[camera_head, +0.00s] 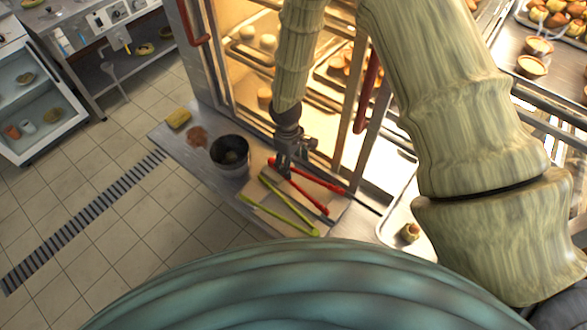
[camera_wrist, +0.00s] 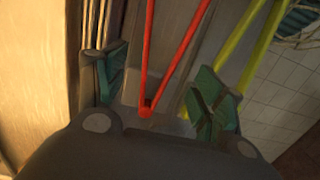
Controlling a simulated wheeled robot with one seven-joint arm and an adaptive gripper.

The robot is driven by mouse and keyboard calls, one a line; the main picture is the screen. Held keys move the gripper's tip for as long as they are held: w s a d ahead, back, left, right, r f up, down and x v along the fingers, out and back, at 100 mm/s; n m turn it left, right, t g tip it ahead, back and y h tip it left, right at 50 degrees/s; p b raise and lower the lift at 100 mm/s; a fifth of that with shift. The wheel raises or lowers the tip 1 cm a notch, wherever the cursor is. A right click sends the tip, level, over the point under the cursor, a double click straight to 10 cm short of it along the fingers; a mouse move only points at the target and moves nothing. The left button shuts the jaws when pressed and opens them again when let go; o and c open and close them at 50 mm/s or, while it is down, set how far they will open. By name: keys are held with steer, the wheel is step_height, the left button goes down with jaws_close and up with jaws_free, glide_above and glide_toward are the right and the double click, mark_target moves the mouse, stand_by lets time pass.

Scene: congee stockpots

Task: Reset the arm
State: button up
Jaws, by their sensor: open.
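My gripper (camera_head: 284,165) points down over the right part of the metal counter, close above the hinge end of the red tongs (camera_head: 325,186). In the wrist view its two green-padded fingers (camera_wrist: 162,92) are spread apart. The red tongs (camera_wrist: 146,104) show between and beyond the fingers, their hinge end low in the middle and their two arms running away. I cannot tell the height gap between the fingers and the tongs. The lime-green tongs (camera_head: 291,207) lie spread beside the red ones, and in the wrist view (camera_wrist: 233,50) they are right of the fingers.
A dark pot (camera_head: 230,157), a yellow sponge (camera_head: 178,118) and a reddish-brown patch (camera_head: 197,136) are on the counter (camera_head: 166,136) left of my gripper. A lit cabinet with trays (camera_head: 250,50) stands close behind. A tray with a bun (camera_head: 410,232) is at right. The tiled floor is open.

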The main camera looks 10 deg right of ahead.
step_height(320, 180, up, 6)
steer(key=shift+w+a+r, duration=0.2)
steer(key=shift+r, duration=0.05)
steer(key=shift+r, duration=0.15)
